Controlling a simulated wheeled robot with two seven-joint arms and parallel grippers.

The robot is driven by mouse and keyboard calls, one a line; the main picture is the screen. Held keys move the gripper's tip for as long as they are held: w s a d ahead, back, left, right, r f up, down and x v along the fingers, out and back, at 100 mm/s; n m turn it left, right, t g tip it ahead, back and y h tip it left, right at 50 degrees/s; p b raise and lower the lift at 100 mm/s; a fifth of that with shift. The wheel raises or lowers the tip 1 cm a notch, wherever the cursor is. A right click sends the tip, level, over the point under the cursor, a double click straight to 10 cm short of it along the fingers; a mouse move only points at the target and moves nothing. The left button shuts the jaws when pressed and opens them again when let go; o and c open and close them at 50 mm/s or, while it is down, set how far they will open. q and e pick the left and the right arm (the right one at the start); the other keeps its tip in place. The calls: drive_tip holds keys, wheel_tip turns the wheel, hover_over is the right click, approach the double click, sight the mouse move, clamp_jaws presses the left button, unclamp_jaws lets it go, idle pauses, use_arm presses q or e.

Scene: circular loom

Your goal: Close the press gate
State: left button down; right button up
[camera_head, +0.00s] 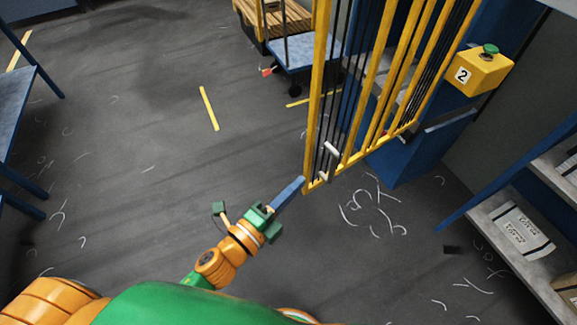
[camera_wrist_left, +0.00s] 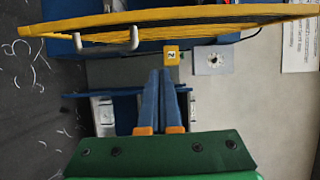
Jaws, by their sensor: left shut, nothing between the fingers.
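The press gate (camera_head: 318,95) is a yellow frame with yellow and dark upright bars. It stands swung out from the blue press frame (camera_head: 425,145) at the right. In the left wrist view the gate (camera_wrist_left: 215,20) runs across the top as a yellow bar, with a pale handle (camera_wrist_left: 106,42) on it. The handle also shows low on the gate in the head view (camera_head: 331,150). My left gripper (camera_head: 300,181) has its blue fingers together and empty, beside the gate's lower free corner. In the wrist view the fingertips (camera_wrist_left: 161,72) show apart from the gate. My right gripper is out of view.
A yellow box numbered 2 with a green button (camera_head: 483,71) sits right of the gate. A blue cart (camera_head: 302,52) with a wooden crate stands behind it. Shelves with boxes (camera_head: 522,232) are at the right. A blue table (camera_head: 12,85) is at the left. Open floor lies left.

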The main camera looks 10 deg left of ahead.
sight(313, 143)
use_arm(q)
drive_tip(key=w, duration=0.4)
drive_tip(key=w+d+p, duration=0.1)
drive_tip(key=w, duration=0.3)
drive_tip(key=w+d+p, duration=0.1)
drive_tip(key=w, duration=0.3)
drive_tip(key=shift+w+r, duration=0.25)
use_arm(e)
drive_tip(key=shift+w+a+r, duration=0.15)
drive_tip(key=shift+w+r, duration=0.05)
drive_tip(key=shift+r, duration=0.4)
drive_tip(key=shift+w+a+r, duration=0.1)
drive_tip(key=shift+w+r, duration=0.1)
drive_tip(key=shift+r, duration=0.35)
use_arm(q)
drive_tip(key=shift+s+d, duration=0.1)
